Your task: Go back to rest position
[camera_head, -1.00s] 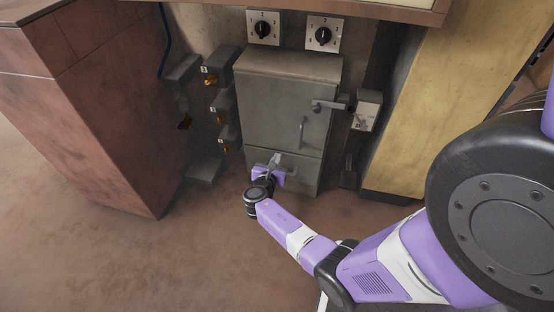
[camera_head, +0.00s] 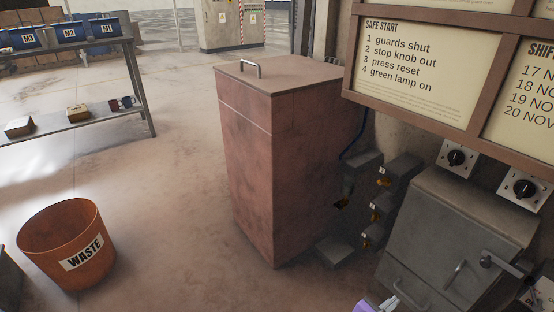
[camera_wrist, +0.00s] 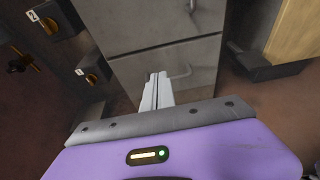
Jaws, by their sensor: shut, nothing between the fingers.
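My gripper (camera_wrist: 157,84) shows in the wrist view with its two pale fingers together and nothing between them. It points toward the lower front of the grey metal cabinet (camera_wrist: 135,28), and I cannot tell whether it touches it. In the head view only the tip area of my gripper (camera_head: 385,304) shows at the bottom edge, below the grey cabinet (camera_head: 440,235). The cabinet's doors look shut, with a handle (camera_head: 455,274) on the upper one. The rest of my arm is out of the head view.
A tall reddish cabinet (camera_head: 245,160) stands left of the grey one. Numbered boxes with orange knobs (camera_head: 376,213) sit between them. An orange waste bin (camera_head: 68,243) is at lower left, and a shelf (camera_head: 70,125) with bins is behind. Open floor (camera_head: 165,190) lies between.

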